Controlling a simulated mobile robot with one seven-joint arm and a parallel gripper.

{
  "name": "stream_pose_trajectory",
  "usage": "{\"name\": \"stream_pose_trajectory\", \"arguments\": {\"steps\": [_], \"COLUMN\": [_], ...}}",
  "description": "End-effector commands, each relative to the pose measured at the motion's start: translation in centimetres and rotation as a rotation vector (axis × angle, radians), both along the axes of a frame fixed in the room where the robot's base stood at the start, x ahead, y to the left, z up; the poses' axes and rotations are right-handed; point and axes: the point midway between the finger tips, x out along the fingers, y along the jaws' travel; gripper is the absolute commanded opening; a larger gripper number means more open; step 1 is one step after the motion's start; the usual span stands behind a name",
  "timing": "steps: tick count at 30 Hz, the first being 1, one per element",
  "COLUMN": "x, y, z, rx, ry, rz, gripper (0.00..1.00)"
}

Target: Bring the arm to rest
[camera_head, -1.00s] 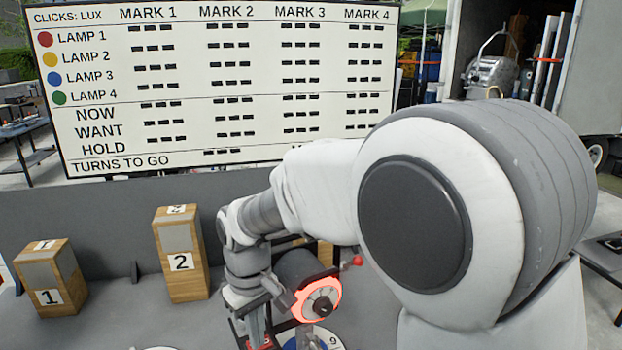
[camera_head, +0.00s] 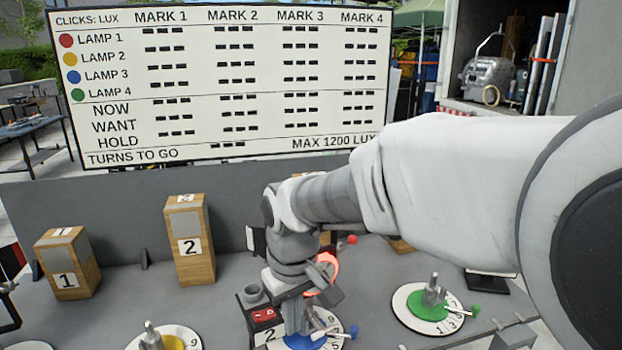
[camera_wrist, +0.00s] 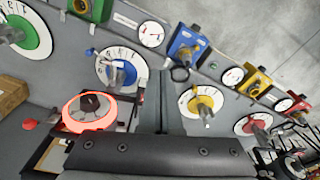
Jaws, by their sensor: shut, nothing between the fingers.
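My gripper (camera_head: 296,318) points down in front of the grey wall in the head view. Its fingers are together and hold nothing. It overlaps the blue dial (camera_head: 304,341) in the picture; whether it touches the dial I cannot tell. My arm reaches in from the right, bent down at the wrist. In the wrist view the blue dial (camera_wrist: 122,68) shows with its metal handle, and a dark bar fills the bottom edge. A red glowing ring (camera_wrist: 90,108) lies close to that bar; in the head view it is partly hidden behind my gripper.
A green dial (camera_head: 428,307) stands to the right, a yellow dial (camera_head: 172,341) to the left. Wooden blocks 1 (camera_head: 68,264) and 2 (camera_head: 190,240) stand along the wall. A score board (camera_head: 215,150) rises behind. A red dial (camera_wrist: 253,123) shows in the wrist view.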

Motion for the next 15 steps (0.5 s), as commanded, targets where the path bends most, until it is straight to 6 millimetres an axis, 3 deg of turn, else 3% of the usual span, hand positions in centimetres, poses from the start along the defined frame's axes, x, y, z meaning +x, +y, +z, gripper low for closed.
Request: {"name": "stream_pose_trajectory", "arguments": {"steps": [6,15], "x": [-2.7,-8.2], "y": [-6.3,-13.4], "z": [4.0,6.6], "rx": [0.045,0.099], "ry": [-0.109,-0.255], "rz": [-0.172,-0.408], "gripper": [0.0,0.0]}}
